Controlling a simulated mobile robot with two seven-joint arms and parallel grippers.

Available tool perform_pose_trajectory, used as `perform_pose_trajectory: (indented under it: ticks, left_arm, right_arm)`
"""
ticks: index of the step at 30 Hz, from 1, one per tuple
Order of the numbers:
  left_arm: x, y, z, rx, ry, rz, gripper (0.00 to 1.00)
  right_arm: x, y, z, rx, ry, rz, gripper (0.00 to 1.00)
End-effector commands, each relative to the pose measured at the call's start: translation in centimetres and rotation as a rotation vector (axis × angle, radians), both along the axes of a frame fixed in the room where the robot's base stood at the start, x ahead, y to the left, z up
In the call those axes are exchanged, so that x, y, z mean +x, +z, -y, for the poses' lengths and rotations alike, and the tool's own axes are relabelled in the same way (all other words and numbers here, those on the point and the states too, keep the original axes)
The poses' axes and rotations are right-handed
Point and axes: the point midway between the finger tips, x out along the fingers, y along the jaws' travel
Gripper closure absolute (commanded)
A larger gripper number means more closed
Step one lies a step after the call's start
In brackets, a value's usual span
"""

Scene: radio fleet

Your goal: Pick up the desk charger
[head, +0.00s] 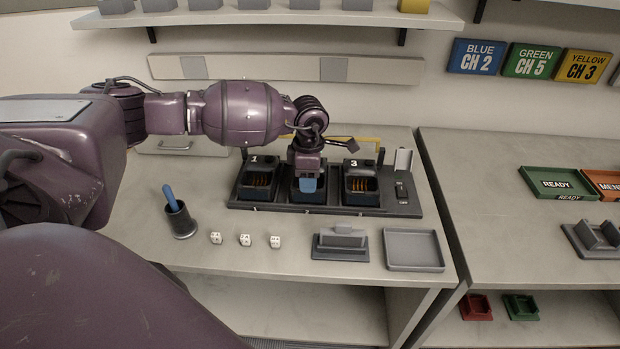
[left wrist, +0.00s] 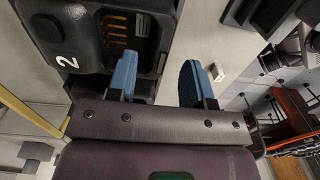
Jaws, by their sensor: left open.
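Three black desk chargers sit in a row in a dark tray (head: 395,211) on the table. Charger 1 (head: 259,195) is at the left and charger 3 (head: 360,198) at the right. The middle charger, marked 2 in the left wrist view (left wrist: 75,38), is mostly hidden by my arm in the head view. My left gripper (head: 308,185) points down over charger 2. In the left wrist view its blue-tipped fingers (left wrist: 157,80) are apart. One finger lies over the charger's open pocket and the other past its side wall. I cannot tell whether they touch. My right gripper is out of view.
A pen cup (head: 180,221), several white dice (head: 245,240), a grey stand (head: 340,245) and an empty grey tray (head: 413,250) stand in front of the chargers. A shelf (head: 270,18) hangs above. A second table (head: 500,220) stands to the right.

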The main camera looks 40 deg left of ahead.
Motion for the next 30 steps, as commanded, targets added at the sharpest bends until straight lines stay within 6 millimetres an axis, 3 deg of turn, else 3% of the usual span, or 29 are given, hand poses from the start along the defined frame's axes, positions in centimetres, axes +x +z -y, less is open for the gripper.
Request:
perform_pose_trajectory:
  ticks: [12,20,28,30]
  left_arm:
    - [-0.4,-4.8,0.0,-0.001,0.001,-0.002,0.53]
    - [-0.4,-4.9,-0.1,0.0,0.0,0.0,0.55]
    - [-0.4,-4.9,-0.1,-0.001,0.0,0.001,0.96]
    - [-0.4,-4.9,-0.1,-0.001,0.0,0.001,1.0]
  right_arm:
    - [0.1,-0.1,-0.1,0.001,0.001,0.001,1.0]
    - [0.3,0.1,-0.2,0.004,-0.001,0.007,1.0]
    - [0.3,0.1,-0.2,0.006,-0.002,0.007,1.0]
    - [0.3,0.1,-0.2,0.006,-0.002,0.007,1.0]
